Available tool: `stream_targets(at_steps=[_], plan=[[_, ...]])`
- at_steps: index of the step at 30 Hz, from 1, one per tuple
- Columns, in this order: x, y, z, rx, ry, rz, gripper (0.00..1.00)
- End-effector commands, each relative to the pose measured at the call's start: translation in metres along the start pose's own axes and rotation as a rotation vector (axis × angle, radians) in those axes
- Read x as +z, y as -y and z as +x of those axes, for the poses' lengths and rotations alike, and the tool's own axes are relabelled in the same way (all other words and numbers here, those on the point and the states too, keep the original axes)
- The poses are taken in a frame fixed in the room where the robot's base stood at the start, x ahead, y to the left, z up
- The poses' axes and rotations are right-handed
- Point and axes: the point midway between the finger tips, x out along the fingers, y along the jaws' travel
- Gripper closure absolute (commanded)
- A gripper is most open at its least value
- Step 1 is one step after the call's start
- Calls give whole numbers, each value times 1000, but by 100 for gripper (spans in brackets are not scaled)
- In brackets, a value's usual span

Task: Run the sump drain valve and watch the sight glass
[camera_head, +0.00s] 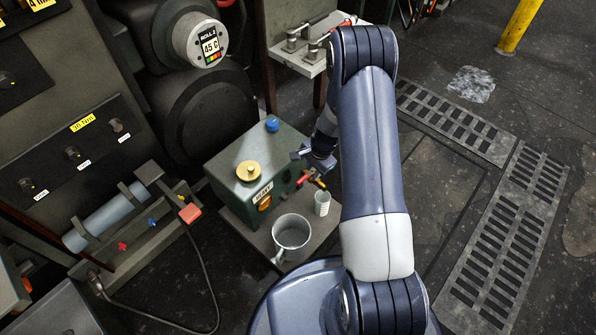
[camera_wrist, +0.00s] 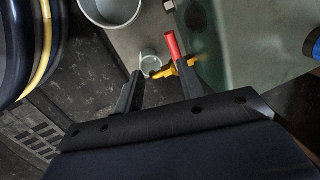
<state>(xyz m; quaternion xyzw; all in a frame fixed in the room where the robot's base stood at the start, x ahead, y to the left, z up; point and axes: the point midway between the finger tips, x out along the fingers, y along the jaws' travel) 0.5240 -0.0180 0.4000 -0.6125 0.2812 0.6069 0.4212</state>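The green sump box (camera_head: 228,178) stands on a low grey plate and has a label reading "HEAVY". A round amber disc, apparently the sight glass (camera_head: 265,203), sits on its front below the label. The drain valve (camera_head: 318,184) sticks out of the right side, with a yellow body and a red handle (camera_wrist: 172,46). My gripper (camera_wrist: 158,78) is open, its fingers apart and nothing between them shut on. It also shows just above the valve in the head view (camera_head: 316,160). The red handle lies close to the right finger; contact cannot be told.
A small clear cup (camera_head: 322,203) stands below the valve. A grey metal mug (camera_head: 291,236) stands on the plate in front of the box. The box top carries a brass cap (camera_head: 248,171) and a blue knob (camera_head: 272,124). Floor grates (camera_head: 500,240) lie to the right.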

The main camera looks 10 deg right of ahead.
Motion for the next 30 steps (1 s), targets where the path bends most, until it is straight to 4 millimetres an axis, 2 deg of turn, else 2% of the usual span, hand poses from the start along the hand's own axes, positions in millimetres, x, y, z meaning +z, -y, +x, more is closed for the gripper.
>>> stream_targets(at_steps=[1,3,7,11,21,25,30], plan=[[-1,8,-10,-6,-29,-34,63],[-4,15,-17,-13,-60,-67,63],[-6,19,-14,-16,-80,-89,63],[-7,18,4,-14,-78,-89,63],[-12,18,67,-13,-77,-88,63],[-13,19,82,-14,-77,-87,63],[-14,20,88,-15,-78,-87,63]])
